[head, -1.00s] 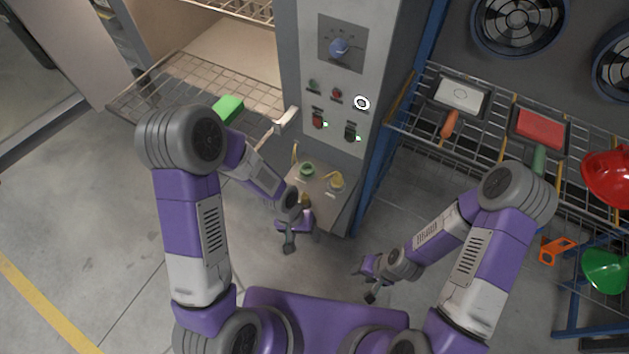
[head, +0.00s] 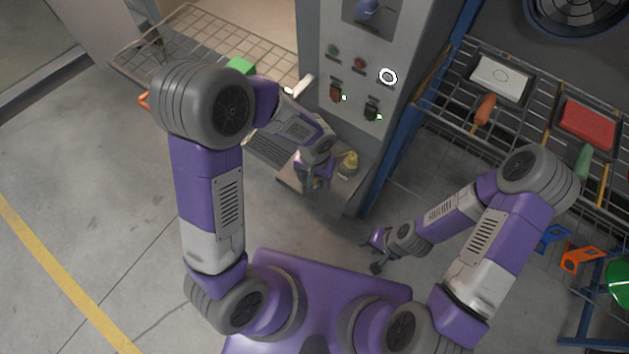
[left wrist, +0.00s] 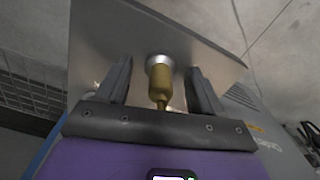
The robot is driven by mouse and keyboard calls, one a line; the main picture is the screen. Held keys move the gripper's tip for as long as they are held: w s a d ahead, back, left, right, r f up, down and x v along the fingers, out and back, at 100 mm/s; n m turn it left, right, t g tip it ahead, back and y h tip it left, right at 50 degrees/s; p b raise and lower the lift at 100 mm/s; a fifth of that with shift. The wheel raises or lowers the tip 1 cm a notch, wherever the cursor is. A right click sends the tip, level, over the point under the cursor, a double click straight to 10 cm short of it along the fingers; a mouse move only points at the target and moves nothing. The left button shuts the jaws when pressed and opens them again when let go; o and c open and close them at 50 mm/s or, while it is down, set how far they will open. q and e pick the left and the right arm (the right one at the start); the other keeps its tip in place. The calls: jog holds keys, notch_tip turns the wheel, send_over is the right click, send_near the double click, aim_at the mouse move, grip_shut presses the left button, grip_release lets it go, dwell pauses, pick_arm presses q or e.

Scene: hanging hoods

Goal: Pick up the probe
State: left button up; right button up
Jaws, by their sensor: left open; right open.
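A brass-coloured piece with a silver collar, which looks like the probe (left wrist: 158,82), shows in the left wrist view. It stands out from the grey shelf plate (left wrist: 110,35), between the two open fingers, with a gap on each side. My left gripper (head: 313,181) is open at the small shelf (head: 342,190) on the front of the grey cabinet. In the head view it and its arm hide much of the shelf, and I cannot make out the probe there. A yellow fitting (head: 348,162) stands on the shelf just right of the gripper. My right gripper (head: 374,252) is open and empty over the floor.
The cabinet panel (head: 355,80) with knob and switches rises behind the shelf. A wire rack (head: 190,40) with a green block (head: 240,66) is at the left. A blue-framed rack (head: 455,105) with trays stands at the right. Floor at the left is clear.

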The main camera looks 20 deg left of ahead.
pick_arm(q)
jog(key=c, duration=1.2)
